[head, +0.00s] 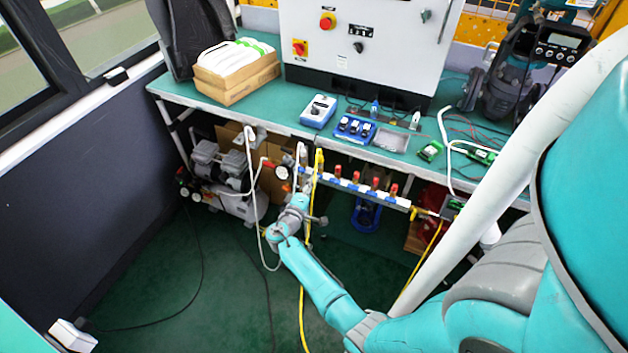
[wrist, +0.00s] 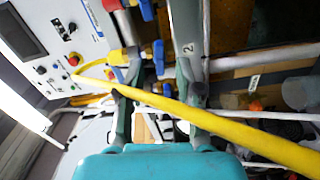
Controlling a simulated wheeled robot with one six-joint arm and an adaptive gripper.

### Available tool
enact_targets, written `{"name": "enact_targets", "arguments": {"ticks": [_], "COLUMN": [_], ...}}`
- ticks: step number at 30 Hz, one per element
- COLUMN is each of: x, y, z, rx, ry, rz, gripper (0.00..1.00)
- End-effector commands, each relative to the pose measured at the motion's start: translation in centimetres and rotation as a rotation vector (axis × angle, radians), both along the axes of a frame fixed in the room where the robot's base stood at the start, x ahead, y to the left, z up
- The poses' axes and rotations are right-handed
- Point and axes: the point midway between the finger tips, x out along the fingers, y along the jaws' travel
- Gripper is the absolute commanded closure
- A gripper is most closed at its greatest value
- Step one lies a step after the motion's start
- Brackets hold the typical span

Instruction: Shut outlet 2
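The outlet manifold is a white rail (head: 345,184) with red-capped valves under the bench front in the head view. A small blue handle (wrist: 158,57) stands just left of that number. My gripper (wrist: 156,72) is open, with one finger on each side of the blue handle and nothing visibly clamped. Whether a finger touches the handle I cannot tell. In the head view my gripper (head: 301,205) is at the manifold's left end, its fingertips hard to make out.
A yellow hose (wrist: 225,127) crosses in front of my fingers in the wrist view. It hangs to the floor in the head view (head: 302,290). A white hose (head: 257,190) loops left of my gripper. The green bench (head: 270,117) overhangs the manifold. Floor to the left is mostly clear.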

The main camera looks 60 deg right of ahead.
Motion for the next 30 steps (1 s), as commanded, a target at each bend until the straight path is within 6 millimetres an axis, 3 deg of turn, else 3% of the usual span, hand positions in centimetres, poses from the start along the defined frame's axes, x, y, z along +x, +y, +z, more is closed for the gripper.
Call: {"name": "enact_targets", "arguments": {"ticks": [6,16,20,21,30], "x": [0.1,0.2,0.2,0.2,0.2], "y": [-1.9,-2.1,-2.1,-2.1,-2.1], "z": [0.0,0.0,0.0,0.0,0.0], "rx": [-0.001,0.000,0.000,0.000,-0.004], "ry": [0.000,0.000,0.000,0.000,0.051], "rz": [-0.001,0.000,0.000,0.000,0.000], "gripper": [0.65,0.65,0.97,1.00,1.00]}}
